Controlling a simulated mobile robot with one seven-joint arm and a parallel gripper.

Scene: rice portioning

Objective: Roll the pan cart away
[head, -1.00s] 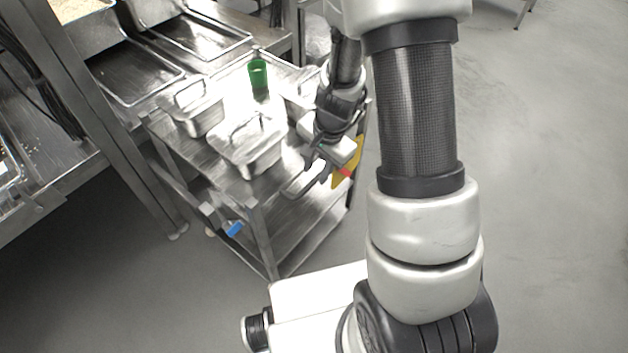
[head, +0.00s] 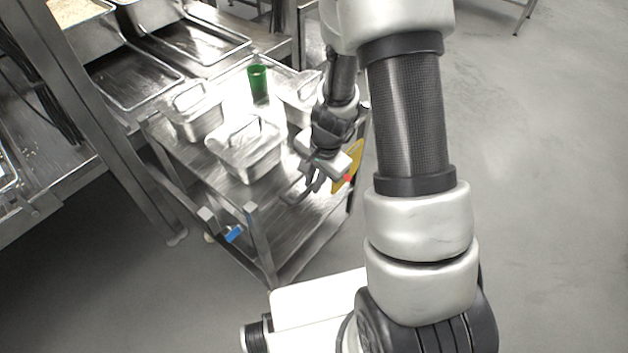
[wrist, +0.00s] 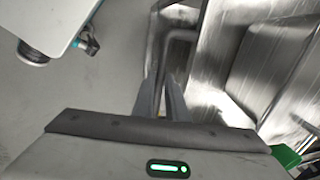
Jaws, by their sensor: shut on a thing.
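The pan cart (head: 190,157) is a steel cart with a top deck, a lower shelf and corner posts, standing beside the metal counter. On its deck are lidded steel pans (head: 245,150) and a green cup (head: 258,84). My gripper (head: 308,188) is at the cart's near right end. In the wrist view its fingers (wrist: 161,98) are close together on a bent metal bar (wrist: 181,36), which looks like the cart's handle. The exact contact is partly hidden by the fingers.
The counter (head: 118,160) with its leg stands close on the cart's left, with trays above. A yellow item (head: 351,165) hangs at the cart's right side. A blue piece (head: 234,233) shows low on the near side. Grey floor is open to the right.

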